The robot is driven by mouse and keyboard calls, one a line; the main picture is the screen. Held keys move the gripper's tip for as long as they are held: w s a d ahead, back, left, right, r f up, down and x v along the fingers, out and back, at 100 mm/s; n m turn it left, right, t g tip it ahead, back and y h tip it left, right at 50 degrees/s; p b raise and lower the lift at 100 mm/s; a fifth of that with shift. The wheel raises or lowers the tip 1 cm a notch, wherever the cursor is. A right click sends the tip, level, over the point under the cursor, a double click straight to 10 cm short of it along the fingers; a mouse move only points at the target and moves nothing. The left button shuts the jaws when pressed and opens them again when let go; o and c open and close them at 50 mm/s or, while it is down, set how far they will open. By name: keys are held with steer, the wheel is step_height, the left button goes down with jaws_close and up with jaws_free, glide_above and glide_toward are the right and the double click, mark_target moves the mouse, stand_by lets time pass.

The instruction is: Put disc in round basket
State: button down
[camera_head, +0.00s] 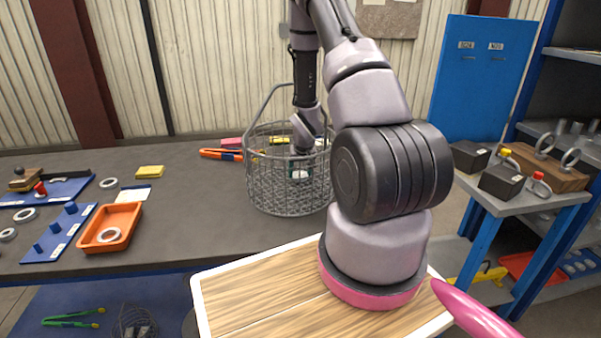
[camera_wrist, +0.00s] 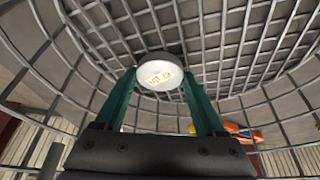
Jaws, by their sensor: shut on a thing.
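The round basket (camera_head: 268,190) is a grey wire mesh basket with a raised handle, standing on the dark workbench in the head view. Its mesh (camera_wrist: 110,38) surrounds the fingers in the wrist view. My gripper (camera_wrist: 158,82) has two green fingers, shut on the disc (camera_wrist: 161,70), which is pale and round with faint lettering on its face. In the head view my gripper (camera_head: 300,174) is down within the basket, behind the near mesh. The disc is held inside the basket wall. I cannot tell whether it touches the basket floor.
An orange tray (camera_head: 128,214) with a ring, blue boards (camera_head: 62,238) with pegs, a yellow block (camera_head: 150,172) and loose rings lie on the bench at left. Orange-handled pliers (camera_head: 222,154) lie behind the basket. A side table (camera_head: 535,205) with dark blocks stands at right.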

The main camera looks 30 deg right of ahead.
steer(key=shift+d+f, duration=0.1)
jaws_free()
steer(key=s+a+r+t, duration=0.15)
steer(key=s+r, duration=0.25)
steer(key=r, duration=0.7)
steer(key=s+a+r+m, duration=0.1)
steer(key=s+a+r, duration=0.2)
steer(key=r, duration=0.7)
steer(key=s+a+r, duration=0.3)
steer(key=s+r, duration=0.1)
steer(key=r, duration=0.7)
steer(key=s+a+r+y, duration=0.1)
steer(key=s+a+r, duration=0.3)
steer(key=s+r, duration=0.2)
steer(key=s+a+r+t+y, duration=0.1)
steer(key=s+a+r, duration=0.3)
steer(key=s, duration=0.6)
step_height(320, 180, up, 2)
steer(key=shift+r+m+y, duration=0.25)
steer(key=shift+m+y, duration=0.05)
steer(key=shift+y, duration=0.3)
